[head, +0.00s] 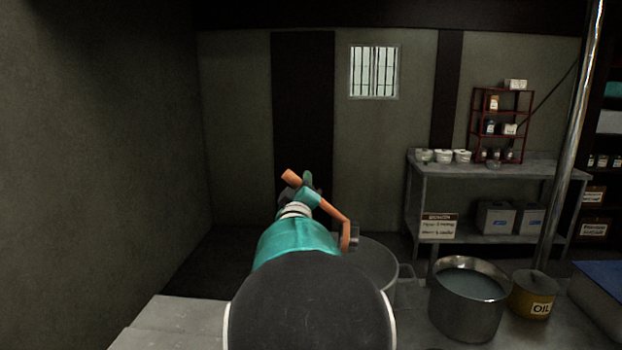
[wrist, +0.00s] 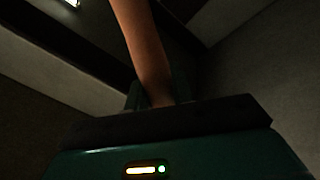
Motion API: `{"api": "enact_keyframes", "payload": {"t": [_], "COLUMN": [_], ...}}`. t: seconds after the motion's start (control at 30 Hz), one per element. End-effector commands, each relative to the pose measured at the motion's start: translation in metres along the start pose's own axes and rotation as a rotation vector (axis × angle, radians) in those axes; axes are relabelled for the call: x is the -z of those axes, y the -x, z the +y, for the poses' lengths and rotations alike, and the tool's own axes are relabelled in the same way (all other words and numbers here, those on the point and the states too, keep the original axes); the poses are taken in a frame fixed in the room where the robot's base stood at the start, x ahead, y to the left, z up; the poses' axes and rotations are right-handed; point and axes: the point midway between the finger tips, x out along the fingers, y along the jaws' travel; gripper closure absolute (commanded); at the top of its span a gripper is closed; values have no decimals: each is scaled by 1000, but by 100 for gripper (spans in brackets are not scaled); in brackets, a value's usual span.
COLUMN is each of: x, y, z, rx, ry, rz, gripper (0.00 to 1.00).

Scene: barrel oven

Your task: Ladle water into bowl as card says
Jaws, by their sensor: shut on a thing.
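My gripper (head: 309,190) is shut on the orange-brown handle of a ladle (head: 335,212). I cannot tell whether that end holds water. The handle also shows between the jaws in the wrist view (wrist: 145,50). The grey vessel (head: 378,262) is partly hidden by my arm; its inside is hard to see. A metal pot of water (head: 452,312) stands to its right.
A yellow oil can (head: 530,298) stands right of the water pot. A shiny vertical pole (head: 572,140) rises behind it. The back bench (head: 500,168) holds small white bowls (head: 442,156) and a red rack (head: 473,125). Free air lies left of my arm.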

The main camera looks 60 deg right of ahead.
Motion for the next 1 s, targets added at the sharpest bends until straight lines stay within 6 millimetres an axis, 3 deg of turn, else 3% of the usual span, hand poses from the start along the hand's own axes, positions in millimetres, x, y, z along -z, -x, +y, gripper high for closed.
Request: {"api": "enact_keyframes", "payload": {"t": [0.5, 1.0], "x": [4, 5], "y": [12, 14], "z": [-46, -54], "rx": [47, 53], "ry": [262, 311], "rz": [71, 85], "gripper": [100, 100]}}
